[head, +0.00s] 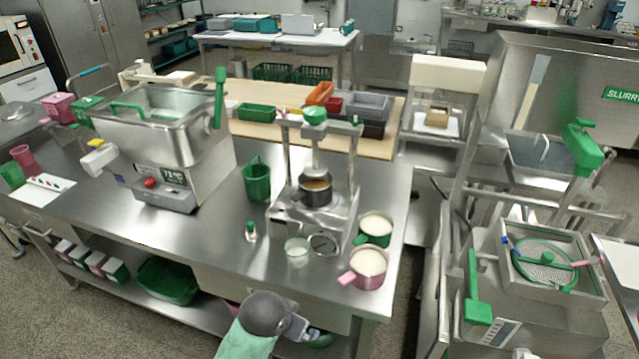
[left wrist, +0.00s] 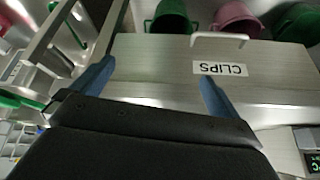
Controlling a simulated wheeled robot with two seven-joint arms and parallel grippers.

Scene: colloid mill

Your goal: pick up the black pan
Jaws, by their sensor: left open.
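A small black pan (head: 315,191) with brownish contents sits upright on the metal press stand (head: 335,215), under its plunger, on the steel table. My left arm comes in at the bottom of the head view, low in front of the table's front edge, well apart from the pan. In the left wrist view my left gripper (left wrist: 157,72) is open with nothing between its blue fingers. It faces a steel drawer front labelled CLIPS (left wrist: 150,70). The pan cannot be made out in the left wrist view. My right gripper is not in view.
Close to the stand are a green pot (head: 376,228) and a pink pot (head: 366,266) with pale contents, a glass beaker (head: 297,251), a round gauge (head: 322,244) and a green jug (head: 257,180). A large steel machine (head: 165,140) stands left.

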